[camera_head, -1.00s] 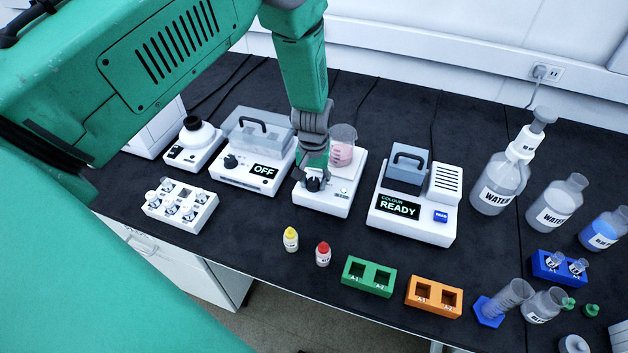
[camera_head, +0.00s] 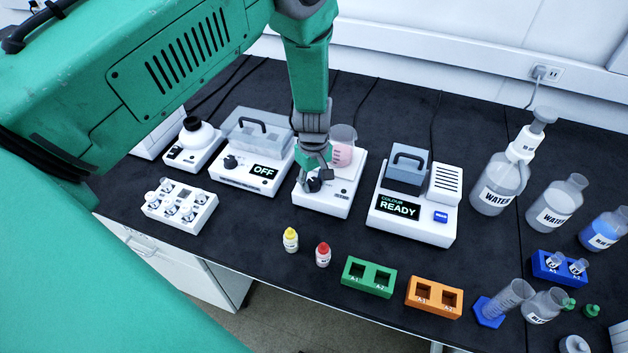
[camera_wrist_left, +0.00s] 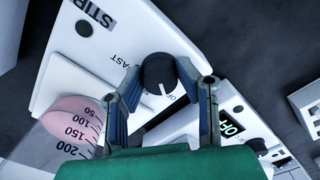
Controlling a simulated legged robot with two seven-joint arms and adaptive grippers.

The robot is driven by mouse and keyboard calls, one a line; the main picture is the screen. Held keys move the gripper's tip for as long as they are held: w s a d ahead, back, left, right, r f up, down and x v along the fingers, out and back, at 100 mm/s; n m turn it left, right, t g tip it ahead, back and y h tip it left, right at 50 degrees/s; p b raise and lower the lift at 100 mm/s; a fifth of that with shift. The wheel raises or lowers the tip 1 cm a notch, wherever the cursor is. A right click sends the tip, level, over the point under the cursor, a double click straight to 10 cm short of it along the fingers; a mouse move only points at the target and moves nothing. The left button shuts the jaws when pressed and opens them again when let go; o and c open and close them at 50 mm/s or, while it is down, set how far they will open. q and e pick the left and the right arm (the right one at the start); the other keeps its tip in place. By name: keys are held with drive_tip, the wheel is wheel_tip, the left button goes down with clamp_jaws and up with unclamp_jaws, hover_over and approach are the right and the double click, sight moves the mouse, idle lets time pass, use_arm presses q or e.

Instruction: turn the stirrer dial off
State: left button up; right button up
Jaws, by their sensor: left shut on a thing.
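The stirrer (camera_head: 322,205) is a white unit in the middle of the bench with a black dial (camera_wrist_left: 160,74) on its front. My left gripper (camera_head: 313,182) comes down from above and is shut on the dial, one finger on each side of it in the left wrist view. The dial's white mark and the printed words around it are partly hidden by the fingers. A beaker with pink liquid (camera_head: 341,156) stands on the stirrer behind the gripper; it also shows in the left wrist view (camera_wrist_left: 75,118). My right gripper is not in view.
A lidded unit reading OFF (camera_head: 240,181) stands left of the stirrer. A colour unit reading READY (camera_head: 410,224) stands to its right. A yellow-capped bottle (camera_head: 290,240), a red-capped bottle (camera_head: 323,255) and a green block (camera_head: 368,291) stand in front.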

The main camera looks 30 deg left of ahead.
sight(315, 181)
use_arm(q)
drive_tip(key=shift+w+r+n, duration=0.2)
drive_tip(key=shift+w+n, duration=0.1)
drive_tip(key=shift+w, duration=0.05)
drive_tip(key=o, duration=1.1)
drive_tip(key=shift+s+f, duration=0.1)
drive_tip(key=shift+s, duration=0.05)
wheel_tip(315, 181, up, 12)
drive_tip(key=shift+f, duration=0.1)
